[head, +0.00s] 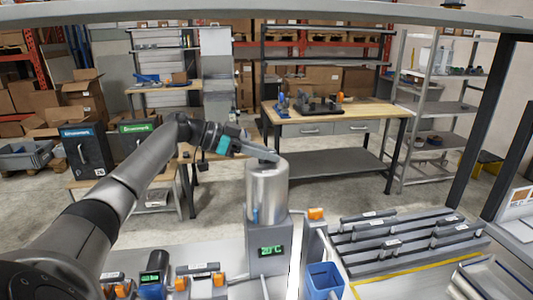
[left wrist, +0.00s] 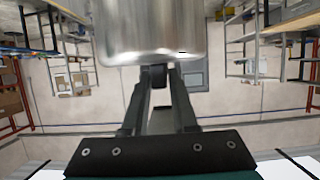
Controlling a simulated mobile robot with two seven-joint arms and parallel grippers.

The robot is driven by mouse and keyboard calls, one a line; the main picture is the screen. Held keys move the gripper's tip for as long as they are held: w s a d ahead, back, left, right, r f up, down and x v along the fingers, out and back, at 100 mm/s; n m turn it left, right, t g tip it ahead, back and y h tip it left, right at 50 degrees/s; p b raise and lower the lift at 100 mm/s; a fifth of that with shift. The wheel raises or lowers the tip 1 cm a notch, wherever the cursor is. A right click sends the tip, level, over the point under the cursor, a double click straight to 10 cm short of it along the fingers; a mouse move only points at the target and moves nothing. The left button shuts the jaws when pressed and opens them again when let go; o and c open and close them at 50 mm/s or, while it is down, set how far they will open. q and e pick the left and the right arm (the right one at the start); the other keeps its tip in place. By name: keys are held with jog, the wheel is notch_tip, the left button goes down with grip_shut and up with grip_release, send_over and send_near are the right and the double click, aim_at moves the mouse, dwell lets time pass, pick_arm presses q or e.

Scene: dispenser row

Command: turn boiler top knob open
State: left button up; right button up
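The boiler (head: 268,192) is an upright silver metal cylinder on a grey base with a green display (head: 271,250) that seems to read 20°C. My left gripper (head: 270,157) reaches in from the left at the top of the boiler. In the left wrist view, the boiler's shiny body (left wrist: 170,30) fills the top middle. A small dark knob (left wrist: 158,77) sits between the tips of my left gripper (left wrist: 160,80), which look closed against its sides. The knob is hidden behind the fingers in the head view. My right gripper is not in view.
A blue bin (head: 323,283) and a grey post with an orange part (head: 316,213) stand right of the boiler. Small devices (head: 190,282) stand in a row at the front left. A rack of grey bars (head: 405,238) lies to the right. The space above the boiler looks clear.

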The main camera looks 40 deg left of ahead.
pick_arm(q)
grip_shut()
